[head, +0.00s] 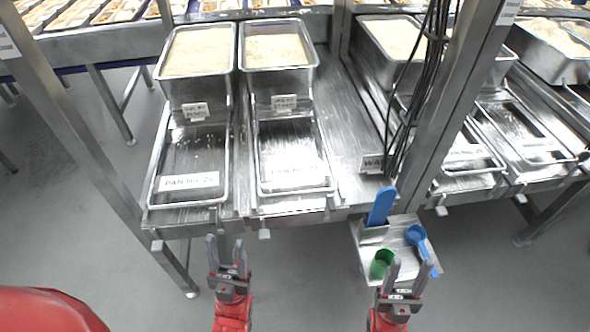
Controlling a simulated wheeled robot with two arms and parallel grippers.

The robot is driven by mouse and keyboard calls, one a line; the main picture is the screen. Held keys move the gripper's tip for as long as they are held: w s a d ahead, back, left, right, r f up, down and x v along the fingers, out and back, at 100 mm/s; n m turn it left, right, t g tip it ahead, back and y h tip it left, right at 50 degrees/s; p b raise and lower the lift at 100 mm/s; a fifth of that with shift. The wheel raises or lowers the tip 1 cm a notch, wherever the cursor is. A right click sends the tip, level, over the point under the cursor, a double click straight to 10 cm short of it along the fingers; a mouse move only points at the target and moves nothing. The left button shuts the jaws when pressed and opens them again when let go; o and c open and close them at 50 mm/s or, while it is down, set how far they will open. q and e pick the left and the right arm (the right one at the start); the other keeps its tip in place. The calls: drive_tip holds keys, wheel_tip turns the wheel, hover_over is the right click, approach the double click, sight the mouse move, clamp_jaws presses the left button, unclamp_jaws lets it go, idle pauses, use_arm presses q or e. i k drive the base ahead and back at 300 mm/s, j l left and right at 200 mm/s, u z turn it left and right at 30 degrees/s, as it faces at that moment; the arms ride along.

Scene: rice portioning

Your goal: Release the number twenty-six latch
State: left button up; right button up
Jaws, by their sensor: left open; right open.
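Two steel pan stations stand side by side, each with a rice bin at the back and a shallow tray in front. The left tray (198,150) and right tray (290,140) carry "PAN No." cards, the left card (188,181) and right card (293,176), with digits too blurred to read surely. Small metal latch-like tabs hang at the front edge, a left tab (158,246) and a middle tab (264,234); I cannot tell which is number twenty-six. My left gripper (226,242) is open and empty, just below the front edge between these tabs. My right gripper (408,264) is open over the side shelf.
The small side shelf (434,257) holds a blue paddle (381,206), a blue scoop (416,235) and a green cup (382,263); my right gripper overlaps these in view. A steel post (440,110) with black cables (408,125) stands right of the stations. The floor in front is clear.

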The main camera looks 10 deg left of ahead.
sight(215, 219)
drive_tip(key=u, duration=0.9)
